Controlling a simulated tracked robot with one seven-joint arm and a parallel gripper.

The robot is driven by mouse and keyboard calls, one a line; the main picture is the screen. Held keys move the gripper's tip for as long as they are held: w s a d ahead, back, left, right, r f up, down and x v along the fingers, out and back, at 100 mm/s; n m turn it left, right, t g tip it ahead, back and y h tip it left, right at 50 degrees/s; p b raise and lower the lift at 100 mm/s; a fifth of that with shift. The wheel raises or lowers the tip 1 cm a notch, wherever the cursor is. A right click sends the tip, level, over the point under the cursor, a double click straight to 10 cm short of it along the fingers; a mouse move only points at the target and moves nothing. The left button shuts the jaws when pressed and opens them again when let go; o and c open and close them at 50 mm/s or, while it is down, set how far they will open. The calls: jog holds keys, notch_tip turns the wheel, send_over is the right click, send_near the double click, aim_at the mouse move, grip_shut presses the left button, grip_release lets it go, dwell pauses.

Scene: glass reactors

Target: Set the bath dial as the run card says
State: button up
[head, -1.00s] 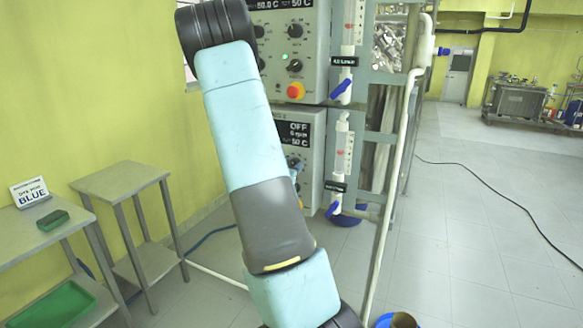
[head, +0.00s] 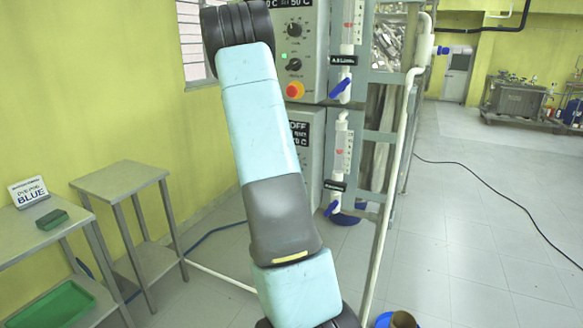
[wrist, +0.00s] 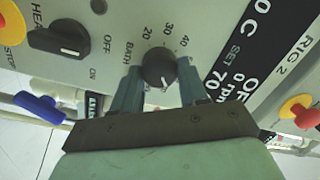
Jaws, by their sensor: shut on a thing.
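The bath dial (wrist: 158,68) is a round black knob beside the word BATH, with 20, 30 and 40 printed around it, in the wrist view. A pale mark shows on its side toward my gripper. My gripper (wrist: 160,80) is shut on the knob, one finger on each side. The display (wrist: 235,75) of RIG 2 reads OFF, 0 rpm and SET 70. In the head view my arm hides the dial and much of the lower panel (head: 301,135). A white card (head: 28,192) reading BLUE stands on the left table; its smaller print is hard to read.
Near the dial are a black heater switch (wrist: 58,38) with OFF and ON, a red-and-yellow stop button (wrist: 10,22) and a blue valve handle (wrist: 40,107). Another stop button (wrist: 298,108) is at right. A small table (head: 120,178) stands left; the floor at right is mostly clear.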

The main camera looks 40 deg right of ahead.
jog(key=shift+s+d+f+m+h, duration=0.1)
jog(key=shift+f+m+h, duration=0.05)
jog(key=shift+m, duration=1.45)
jog(key=shift+a+f+m+h, duration=0.1)
jog(key=shift+f+m, duration=0.05)
jog(key=shift+m, duration=1.45)
jog(key=shift+s+d+f+m+h, duration=0.1)
jog(key=shift+f+m+h, duration=0.05)
jog(key=shift+m, duration=1.45)
jog(key=o, duration=0.8)
jog(key=shift+w, duration=0.1)
jog(key=shift+o, duration=1.2)
jog(key=shift+w+r, duration=0.1)
